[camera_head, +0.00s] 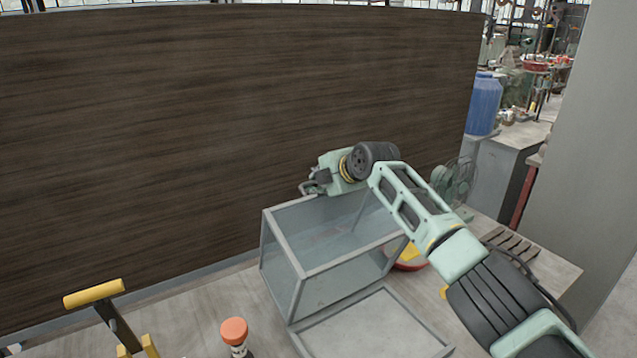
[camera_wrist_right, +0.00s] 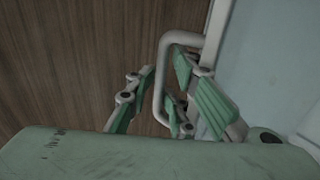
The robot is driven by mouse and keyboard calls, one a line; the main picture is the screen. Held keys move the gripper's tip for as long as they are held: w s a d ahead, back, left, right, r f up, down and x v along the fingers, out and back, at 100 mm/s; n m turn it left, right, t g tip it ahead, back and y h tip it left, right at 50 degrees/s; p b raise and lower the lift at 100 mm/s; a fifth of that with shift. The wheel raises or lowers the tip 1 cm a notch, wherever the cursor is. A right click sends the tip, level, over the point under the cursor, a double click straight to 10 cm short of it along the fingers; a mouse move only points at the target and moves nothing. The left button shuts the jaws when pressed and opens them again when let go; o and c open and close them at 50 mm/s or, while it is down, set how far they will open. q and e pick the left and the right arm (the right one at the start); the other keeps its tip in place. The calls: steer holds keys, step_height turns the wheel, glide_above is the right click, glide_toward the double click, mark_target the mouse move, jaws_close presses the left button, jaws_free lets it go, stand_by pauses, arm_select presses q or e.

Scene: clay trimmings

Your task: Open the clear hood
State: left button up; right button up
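The clear hood (camera_head: 283,255) is a see-through box with a grey frame. It stands along the back edge of a flat grey base frame (camera_head: 425,337), whose top is uncovered. A bent grey handle (camera_wrist_right: 161,85) shows in the right wrist view beside a pale panel. My right gripper (camera_head: 318,181) is at the hood's upper far edge. In the wrist view its green-padded fingers (camera_wrist_right: 163,100) are apart, one on each side of the handle bar, with small gaps seen. My left gripper is not in view.
A dark wood panel (camera_head: 200,120) rises close behind the hood. An orange-capped item (camera_head: 234,332) and a yellow-handled tool (camera_head: 95,293) are at the left. A red-rimmed bowl (camera_head: 410,262) and a slatted rack (camera_head: 510,243) lie right of the hood, near my arm.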

steer(key=shift+o, duration=0.7)
steer(key=shift+f, duration=0.15)
steer(key=shift+s+f, duration=0.1)
steer(key=shift+f, duration=0.05)
steer(key=shift+d, duration=0.15)
steer(key=v, duration=1.2)
steer(key=shift+r, duration=0.25)
steer(key=shift+f, duration=0.1)
steer(key=shift+c, duration=0.3)
